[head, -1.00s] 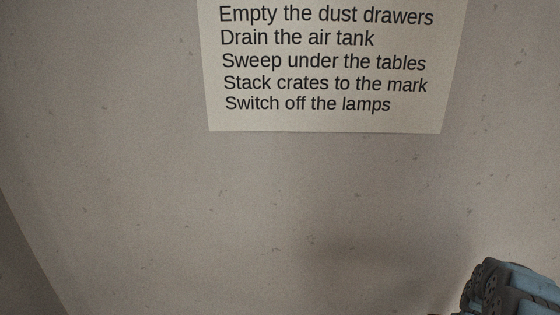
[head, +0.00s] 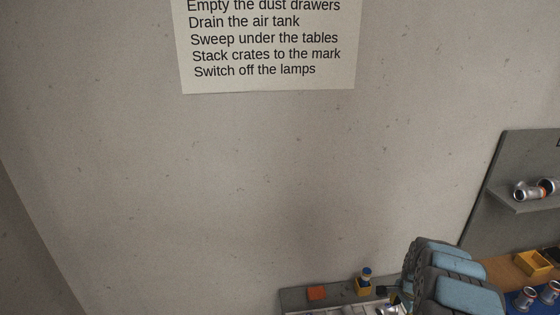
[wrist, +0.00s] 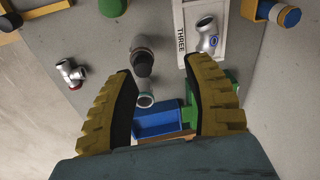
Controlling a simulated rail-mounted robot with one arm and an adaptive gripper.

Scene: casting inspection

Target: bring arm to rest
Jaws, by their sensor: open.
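My arm (head: 450,285) shows at the bottom right of the head view as dark and blue-grey links. My gripper is not clearly visible there. In the wrist view my gripper (wrist: 158,68) has two yellow ribbed fingers standing wide apart, open. Nothing is gripped. Between and beyond the fingers are a dark upright cylinder (wrist: 143,62), a round pipe end (wrist: 145,100) and a blue box (wrist: 155,122). A green part (wrist: 230,84) is partly hidden behind the right finger.
A white tray marked THREE (wrist: 181,42) holds a silver elbow fitting (wrist: 207,35). A silver tee fitting (wrist: 70,73) lies left on the grey surface. In the head view, a shelf panel (head: 500,170) with fittings and a yellow bin (head: 533,264) stand right. A notice (head: 265,80) hangs on the wall.

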